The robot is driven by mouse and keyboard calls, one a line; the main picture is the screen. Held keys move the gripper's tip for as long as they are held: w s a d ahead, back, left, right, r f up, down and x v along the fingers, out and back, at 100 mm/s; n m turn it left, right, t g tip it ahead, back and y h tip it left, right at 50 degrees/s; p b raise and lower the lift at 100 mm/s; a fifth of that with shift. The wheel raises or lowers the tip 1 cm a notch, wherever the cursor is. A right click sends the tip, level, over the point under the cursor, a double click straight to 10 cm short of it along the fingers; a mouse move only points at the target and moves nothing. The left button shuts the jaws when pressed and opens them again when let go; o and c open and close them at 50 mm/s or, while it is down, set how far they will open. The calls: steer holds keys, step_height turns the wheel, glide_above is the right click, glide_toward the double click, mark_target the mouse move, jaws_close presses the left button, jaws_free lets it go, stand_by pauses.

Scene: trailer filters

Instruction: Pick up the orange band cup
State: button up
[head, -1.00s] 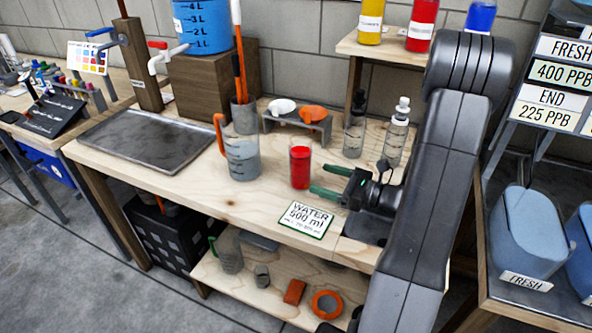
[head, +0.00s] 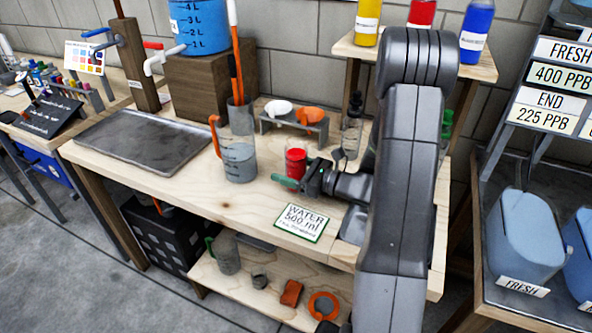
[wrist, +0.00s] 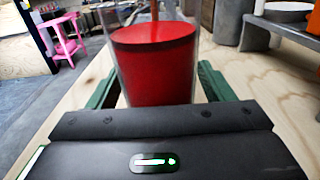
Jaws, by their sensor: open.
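A clear cup with red contents (head: 296,158) stands upright on the wooden workbench. I cannot make out an orange band on it. My gripper (head: 293,173) reaches it low from the right, with green fingers open. In the wrist view the cup (wrist: 155,65) stands between the two fingers of my gripper (wrist: 158,82), one on each side. Its base is hidden behind the gripper body, and I cannot tell whether a finger touches it.
A grey-filled measuring jug with an orange handle (head: 239,162) stands left of the cup. A small rack with white and orange dishes (head: 295,123) is behind. A water sign (head: 302,222) lies in front. A metal tray (head: 143,141) is further left.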

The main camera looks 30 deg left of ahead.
steer(key=c, duration=1.2)
steer(key=shift+r, duration=0.2)
step_height(320, 180, up, 10)
steer(key=p, duration=0.1)
steer(key=shift+f, duration=0.25)
steer(key=shift+r, duration=0.1)
